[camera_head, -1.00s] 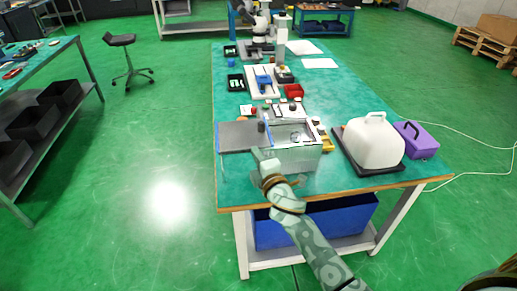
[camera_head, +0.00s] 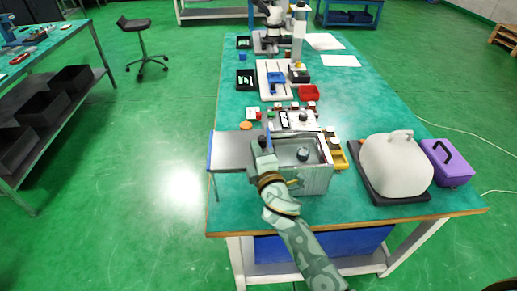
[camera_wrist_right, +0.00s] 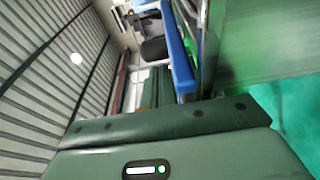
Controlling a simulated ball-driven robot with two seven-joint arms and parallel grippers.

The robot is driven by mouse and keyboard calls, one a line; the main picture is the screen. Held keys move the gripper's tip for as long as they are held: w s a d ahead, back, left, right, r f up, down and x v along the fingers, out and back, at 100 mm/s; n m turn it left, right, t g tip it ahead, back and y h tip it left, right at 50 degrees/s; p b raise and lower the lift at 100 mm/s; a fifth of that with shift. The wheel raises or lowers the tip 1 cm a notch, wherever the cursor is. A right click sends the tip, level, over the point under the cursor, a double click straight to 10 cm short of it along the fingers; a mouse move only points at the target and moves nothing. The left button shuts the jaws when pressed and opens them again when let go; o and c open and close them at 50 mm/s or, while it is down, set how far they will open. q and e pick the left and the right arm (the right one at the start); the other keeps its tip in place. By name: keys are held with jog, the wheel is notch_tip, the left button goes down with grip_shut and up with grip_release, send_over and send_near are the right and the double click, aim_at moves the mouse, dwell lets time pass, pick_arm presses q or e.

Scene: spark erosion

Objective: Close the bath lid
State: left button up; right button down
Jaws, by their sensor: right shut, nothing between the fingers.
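The bath (camera_head: 315,178) is a grey, box-shaped tank near the front of the green table, with its top open and a round dark part inside. A flat grey plate (camera_head: 232,152), which looks like the bath lid, lies level to the left of the bath, with a blue strip along its left edge. My right gripper (camera_head: 262,146) is shut and empty at the bath's left side, where plate and bath meet. It hides part of that seam; I cannot tell whether it touches. The right wrist view shows a blue bar (camera_wrist_right: 178,58) and a blurred grey-green panel (camera_wrist_right: 262,45) close by. My left gripper is not in view.
A white canister (camera_head: 395,165) on a black tray (camera_head: 398,200) stands right of the bath, beside a purple case (camera_head: 447,165). Small parts and a microscope (camera_head: 275,22) stand behind.

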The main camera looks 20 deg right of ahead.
jog(key=shift+s, duration=0.15)
jog(key=shift+d+r, duration=0.1)
jog(key=shift+d, duration=0.4)
jog(key=s+d+p, duration=0.1)
jog(key=d, duration=0.4)
jog(key=s+d+p, duration=0.1)
jog(key=s+d, duration=0.1)
jog(key=d, duration=0.3)
jog(key=s+d+p, duration=0.1)
jog(key=d, duration=0.3)
jog(key=shift+s+d, duration=0.25)
jog(key=shift+d, duration=0.15)
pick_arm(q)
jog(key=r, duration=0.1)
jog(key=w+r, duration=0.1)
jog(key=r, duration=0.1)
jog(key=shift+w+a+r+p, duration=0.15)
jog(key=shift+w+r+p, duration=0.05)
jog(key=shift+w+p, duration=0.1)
pick_arm(e)
jog(key=shift+s+d, duration=0.1)
jog(key=shift+d, duration=0.3)
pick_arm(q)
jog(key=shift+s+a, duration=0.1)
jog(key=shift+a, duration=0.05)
